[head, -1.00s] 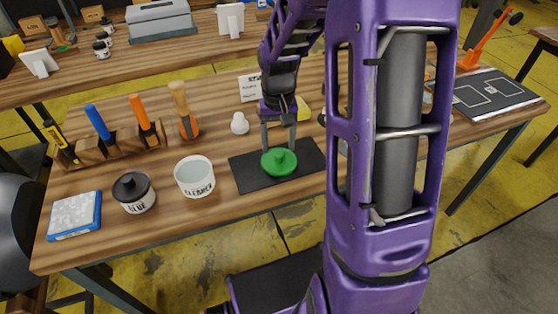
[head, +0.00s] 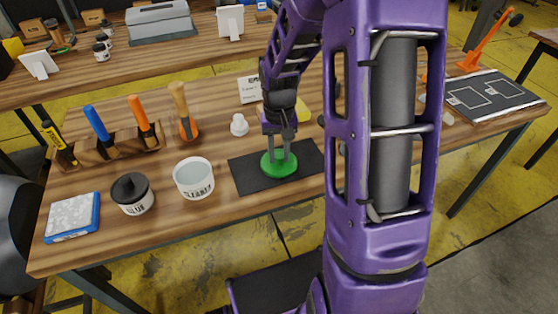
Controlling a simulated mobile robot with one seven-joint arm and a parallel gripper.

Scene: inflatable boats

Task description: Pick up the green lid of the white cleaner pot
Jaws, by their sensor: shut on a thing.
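The green lid (head: 270,168) is a round disc lying on the black mat (head: 248,183) on the workbench. My gripper (head: 279,161) points down over it, its two fingers shut on the lid's raised knob, which the fingers largely hide. I cannot tell any gap between the lid and the mat. The white cleaner pot (head: 193,183), with dark "CLEANER" lettering, stands open to the left of the mat.
A wooden tool rack (head: 110,151) and a white bulb-like piece (head: 239,126) lie behind. My purple arm covers the bench's middle right.

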